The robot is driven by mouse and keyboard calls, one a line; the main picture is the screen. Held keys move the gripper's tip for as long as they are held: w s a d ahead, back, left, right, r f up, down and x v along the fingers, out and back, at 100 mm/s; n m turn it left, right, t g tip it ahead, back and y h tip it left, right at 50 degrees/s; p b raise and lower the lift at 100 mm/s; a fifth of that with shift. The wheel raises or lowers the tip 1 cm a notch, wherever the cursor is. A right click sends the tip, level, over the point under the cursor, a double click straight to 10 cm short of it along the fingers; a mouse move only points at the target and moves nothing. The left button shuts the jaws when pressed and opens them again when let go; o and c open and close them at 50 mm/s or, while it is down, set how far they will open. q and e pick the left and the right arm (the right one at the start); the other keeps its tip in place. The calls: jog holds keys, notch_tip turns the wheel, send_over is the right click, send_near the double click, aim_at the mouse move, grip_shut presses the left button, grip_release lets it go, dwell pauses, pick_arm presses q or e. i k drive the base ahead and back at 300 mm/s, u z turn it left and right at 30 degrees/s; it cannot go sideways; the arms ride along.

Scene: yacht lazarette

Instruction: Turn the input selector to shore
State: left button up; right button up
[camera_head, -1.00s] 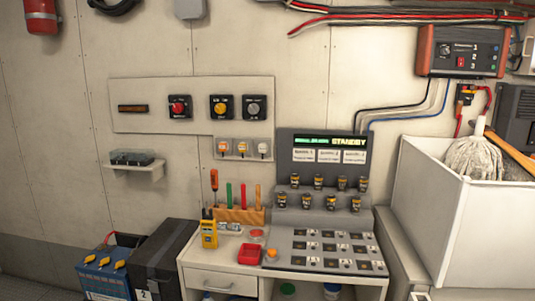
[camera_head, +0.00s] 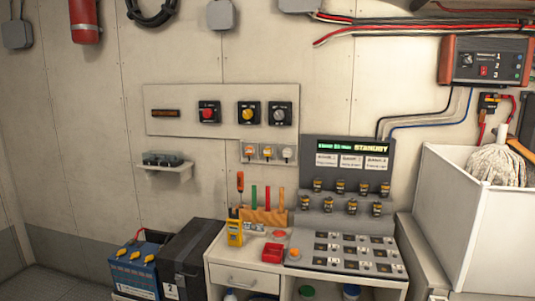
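A pale wall panel (camera_head: 175,98) carries three square black switches with round knobs: a red knob (camera_head: 208,112), a yellow knob (camera_head: 248,113) and a grey knob (camera_head: 279,115). A red-and-grey box (camera_head: 487,61) on the upper right wall has a dark knob (camera_head: 466,60), a red switch (camera_head: 484,71) and the numbers 1, 2, 3. No readable label shows which knob is the input selector, and the knobs' settings are too small to tell. Neither gripper is in view.
Below the panel stands a white cabinet (camera_head: 236,279) with a console, a yellow meter (camera_head: 235,232) and a red tray (camera_head: 273,252). A black case (camera_head: 190,255) and blue battery (camera_head: 133,268) stand left. A white bin (camera_head: 455,215) with a mop (camera_head: 497,165) stands right.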

aim_at(279, 115)
jog(key=u, duration=0.05)
jog(key=i, duration=0.85)
jog(key=z, duration=0.2)
jog(key=k, duration=0.95)
jog(key=u, duration=0.15)
jog(key=i, duration=0.95)
jog(key=z, duration=0.05)
